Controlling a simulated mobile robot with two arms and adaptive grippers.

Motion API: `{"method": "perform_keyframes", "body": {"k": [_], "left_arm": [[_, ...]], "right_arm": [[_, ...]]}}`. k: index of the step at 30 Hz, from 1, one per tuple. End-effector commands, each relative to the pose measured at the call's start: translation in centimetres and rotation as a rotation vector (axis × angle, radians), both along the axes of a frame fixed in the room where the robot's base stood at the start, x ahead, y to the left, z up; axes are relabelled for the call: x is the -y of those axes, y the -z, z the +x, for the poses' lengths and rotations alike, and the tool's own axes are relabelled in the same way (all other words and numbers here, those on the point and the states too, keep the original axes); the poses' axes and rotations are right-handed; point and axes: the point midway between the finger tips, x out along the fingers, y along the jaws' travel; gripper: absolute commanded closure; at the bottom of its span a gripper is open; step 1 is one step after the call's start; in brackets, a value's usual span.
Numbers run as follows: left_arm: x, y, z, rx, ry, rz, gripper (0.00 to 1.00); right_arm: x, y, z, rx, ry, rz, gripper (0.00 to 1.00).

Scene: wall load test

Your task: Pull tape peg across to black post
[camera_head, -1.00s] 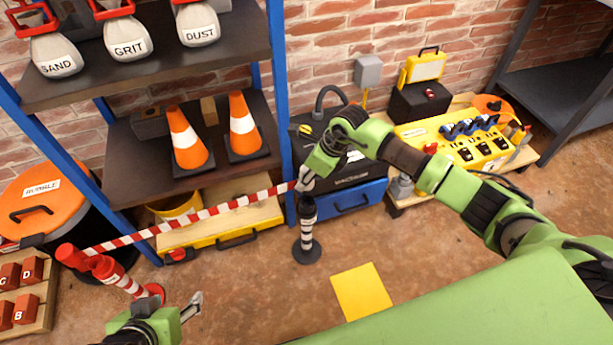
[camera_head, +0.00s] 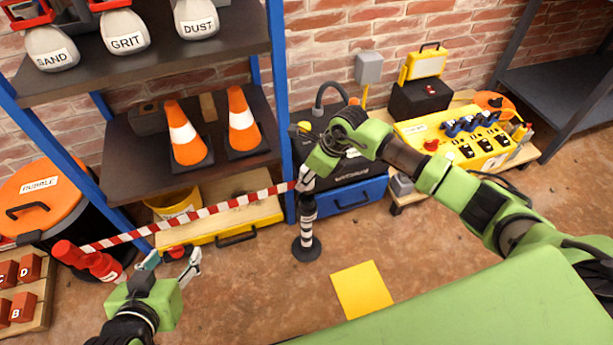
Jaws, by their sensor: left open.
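A red-and-white tape (camera_head: 205,212) stretches taut from the red post head (camera_head: 90,262) at lower left to the black post (camera_head: 307,232). The black post stands upright with white bands on a round base. My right gripper (camera_head: 304,181) is at the top of the black post, where the tape ends. Its fingers hide the tape peg, and I cannot tell whether they grip it. My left gripper (camera_head: 174,266) is open and empty, just below the tape and right of the red head.
A yellow square (camera_head: 362,290) lies on the floor right of the black post. Shelves with orange cones (camera_head: 242,122) and weight bags (camera_head: 124,32) stand behind the tape. A blue-and-black case (camera_head: 345,193) is behind the black post. Open floor lies in front.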

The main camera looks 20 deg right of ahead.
Motion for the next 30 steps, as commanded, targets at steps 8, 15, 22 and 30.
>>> {"method": "perform_keyframes", "body": {"k": [8,15,22,30], "left_arm": [[0.6,-1.6,1.5,0.095,0.007,-0.022,0.47],[1.1,-3.1,2.6,0.178,0.013,-0.042,0.47],[1.6,-4.7,3.5,0.257,0.019,-0.06,0.47],[2.1,-6.6,4.4,0.349,0.024,-0.082,0.47]], "right_arm": [[0.0,0.6,0.0,0.001,0.0,-0.001,0.95],[0.0,1.0,0.0,0.001,0.0,-0.001,0.95],[0.0,1.5,0.0,0.001,0.0,-0.001,0.95],[0.1,2.0,0.0,0.001,0.0,-0.001,0.95]]}}
